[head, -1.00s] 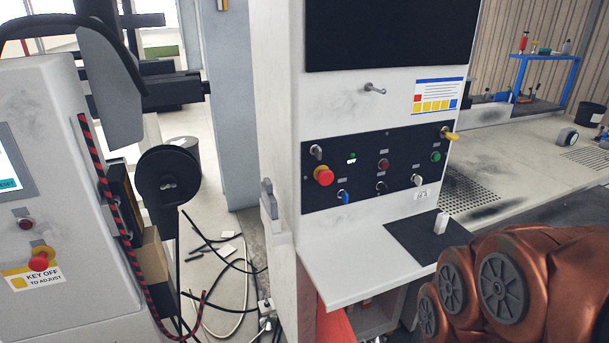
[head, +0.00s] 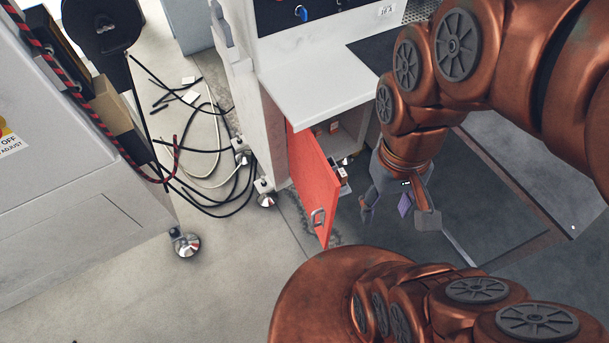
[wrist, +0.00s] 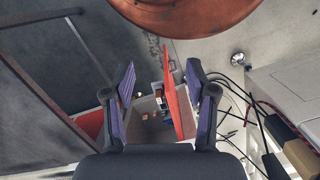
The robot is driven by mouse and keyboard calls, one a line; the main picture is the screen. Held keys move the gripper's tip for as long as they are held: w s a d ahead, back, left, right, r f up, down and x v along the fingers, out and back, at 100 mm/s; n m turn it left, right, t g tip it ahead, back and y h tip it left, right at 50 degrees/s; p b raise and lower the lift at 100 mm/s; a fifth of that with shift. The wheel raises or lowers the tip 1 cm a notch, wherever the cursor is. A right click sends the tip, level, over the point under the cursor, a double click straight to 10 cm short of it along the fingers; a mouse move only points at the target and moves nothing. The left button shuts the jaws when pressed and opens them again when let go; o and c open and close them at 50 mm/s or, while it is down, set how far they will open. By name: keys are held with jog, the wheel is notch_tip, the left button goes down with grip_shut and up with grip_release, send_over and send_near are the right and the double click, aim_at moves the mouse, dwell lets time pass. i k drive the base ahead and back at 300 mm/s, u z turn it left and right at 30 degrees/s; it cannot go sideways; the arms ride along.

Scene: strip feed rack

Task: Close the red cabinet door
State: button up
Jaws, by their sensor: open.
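The red cabinet door (head: 314,183) stands open under the white shelf of the machine, swung out toward me. In the wrist view, the door (wrist: 178,95) shows nearly edge-on between the fingers, closer to the right one. My gripper (wrist: 162,105) is open with nothing held between its purple pads. The cabinet interior (wrist: 148,125) shows small items inside.
Black and white cables (head: 215,160) lie on the floor left of the cabinet. A grey-white machine (head: 80,210) with a round foot stands at the left. A dark mat (head: 480,200) covers the floor at right. The floor in front of the door is clear.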

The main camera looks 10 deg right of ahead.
aim_at(313, 174)
jog(key=u, duration=0.45)
jog(key=k, duration=0.6)
jog(key=u, duration=1)
jog(key=k, duration=0.75)
jog(key=u, duration=0.25)
jog(key=i, duration=1.05)
jog(key=u, duration=0.55)
